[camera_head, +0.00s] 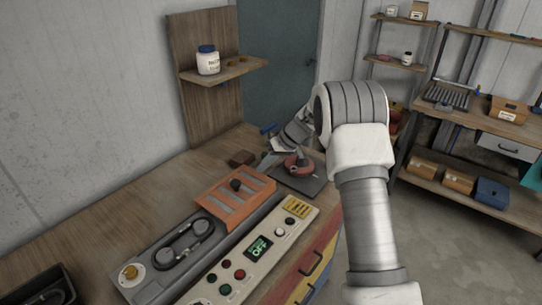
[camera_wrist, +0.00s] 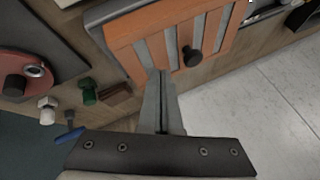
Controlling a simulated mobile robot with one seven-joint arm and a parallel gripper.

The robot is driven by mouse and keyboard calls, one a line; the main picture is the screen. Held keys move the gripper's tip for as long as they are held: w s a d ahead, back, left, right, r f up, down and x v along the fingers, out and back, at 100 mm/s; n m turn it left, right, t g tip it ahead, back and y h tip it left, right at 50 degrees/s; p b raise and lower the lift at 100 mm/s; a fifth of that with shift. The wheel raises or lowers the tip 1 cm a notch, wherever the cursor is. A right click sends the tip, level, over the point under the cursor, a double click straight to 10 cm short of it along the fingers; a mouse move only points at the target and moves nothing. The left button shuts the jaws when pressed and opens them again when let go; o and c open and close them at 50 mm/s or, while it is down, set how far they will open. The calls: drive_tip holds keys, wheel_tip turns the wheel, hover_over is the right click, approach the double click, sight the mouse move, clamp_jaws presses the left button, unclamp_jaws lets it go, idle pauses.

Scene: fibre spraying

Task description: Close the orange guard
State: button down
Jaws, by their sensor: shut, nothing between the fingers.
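The orange guard (camera_head: 236,205) is a slotted plate with a black knob (camera_head: 235,185) on top. It sits over the far end of the grey machine bed, and the bed's nearer part with a black belt-like loop (camera_head: 184,241) is uncovered. In the wrist view the guard (camera_wrist: 205,28) fills the upper middle, with its knob (camera_wrist: 191,56) right of my fingers. My gripper (camera_wrist: 161,74) is shut and empty, its tips overlapping the guard's slotted face in that view; I cannot tell whether they touch. In the head view my gripper (camera_head: 266,159) is just beyond the guard's far edge.
A control panel (camera_head: 259,247) with buttons and a green "OFF" display runs beside the machine. A red round part on a dark plate (camera_head: 299,165), a brown block (camera_head: 242,158) and bolts (camera_wrist: 88,91) lie near my gripper. A wall shelf (camera_head: 225,72) holds a white jar.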

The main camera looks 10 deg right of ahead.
drive_tip(key=p, duration=0.1)
hover_over(247, 189)
drive_tip(key=f, duration=0.2)
drive_tip(key=shift+w+d+f, duration=0.3)
drive_tip(key=shift+f, duration=0.05)
drive_tip(key=shift+s, duration=0.1)
drive_tip(key=shift+s+a+f, duration=0.1)
drive_tip(key=shift+s+a, duration=0.1)
drive_tip(key=shift+a, duration=0.1)
drive_tip(key=s+a+b, duration=1.1)
drive_tip(key=s+a, duration=0.4)
drive_tip(key=shift+s+a, duration=0.2)
drive_tip(key=shift+s, duration=0.1)
drive_tip(key=shift+s+a, duration=0.1)
